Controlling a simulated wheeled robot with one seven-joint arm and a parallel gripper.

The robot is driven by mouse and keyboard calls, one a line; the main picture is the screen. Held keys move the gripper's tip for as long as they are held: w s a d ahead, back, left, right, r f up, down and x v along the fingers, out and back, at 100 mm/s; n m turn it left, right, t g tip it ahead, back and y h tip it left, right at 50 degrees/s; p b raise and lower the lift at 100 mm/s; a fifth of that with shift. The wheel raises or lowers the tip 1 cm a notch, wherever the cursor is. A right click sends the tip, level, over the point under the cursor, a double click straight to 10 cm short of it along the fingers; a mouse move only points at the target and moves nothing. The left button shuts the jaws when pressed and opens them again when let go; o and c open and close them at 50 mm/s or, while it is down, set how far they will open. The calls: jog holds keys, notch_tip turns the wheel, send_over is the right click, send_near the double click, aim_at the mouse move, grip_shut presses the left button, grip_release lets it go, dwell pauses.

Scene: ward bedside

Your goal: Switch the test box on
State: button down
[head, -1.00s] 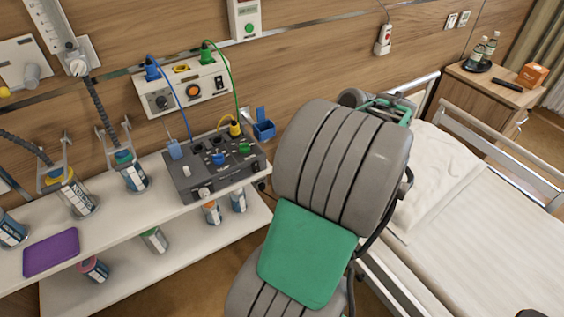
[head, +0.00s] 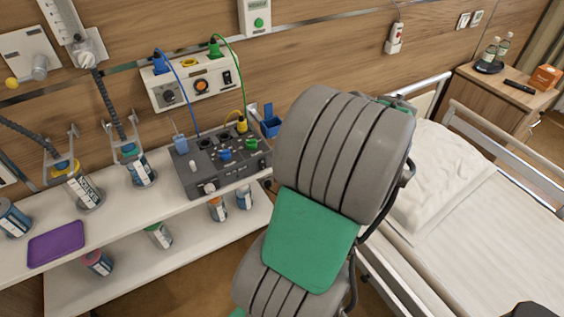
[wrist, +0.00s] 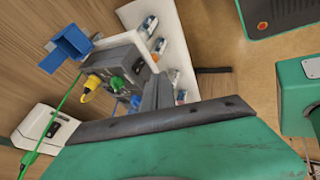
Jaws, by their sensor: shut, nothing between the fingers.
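The dark grey box (head: 232,173), which I take for the test box, stands on the white shelf left of my arm in the head view. Its top carries blue, green and yellow plugs, and a pale knob sits on its front edge. In the wrist view the box (wrist: 122,54) appears tilted, beyond my gripper, with yellow and green plugs facing me. I cannot make out its switch or whether it is on. My gripper (wrist: 160,90) is shut and empty, apart from the box. In the head view my arm hides the fingers.
A white wall unit (head: 205,92) with an orange knob and black rocker switch hangs above the box, cables running down. A blue holder (head: 270,125) is beside the box. A bed (head: 480,220) stands right.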

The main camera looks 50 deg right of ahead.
aim_at(261, 168)
jog(key=w+f+p, duration=0.1)
jog(key=w+f, duration=0.6)
jog(key=w, duration=0.1)
jog(key=shift+w+a+f+p, duration=0.2)
jog(key=shift+a+f+p, duration=0.05)
jog(key=shift+a+p, duration=0.15)
jog(key=shift+w+f+b, duration=0.1)
jog(key=shift+f+b, duration=0.3)
jog(key=shift+b, duration=0.5)
jog(key=shift+w+r+t, duration=0.1)
jog(key=shift+r+t, duration=0.2)
jog(key=shift+r, duration=0.1)
jog(key=shift+r+p, duration=0.3)
jog(key=shift+r, duration=0.45)
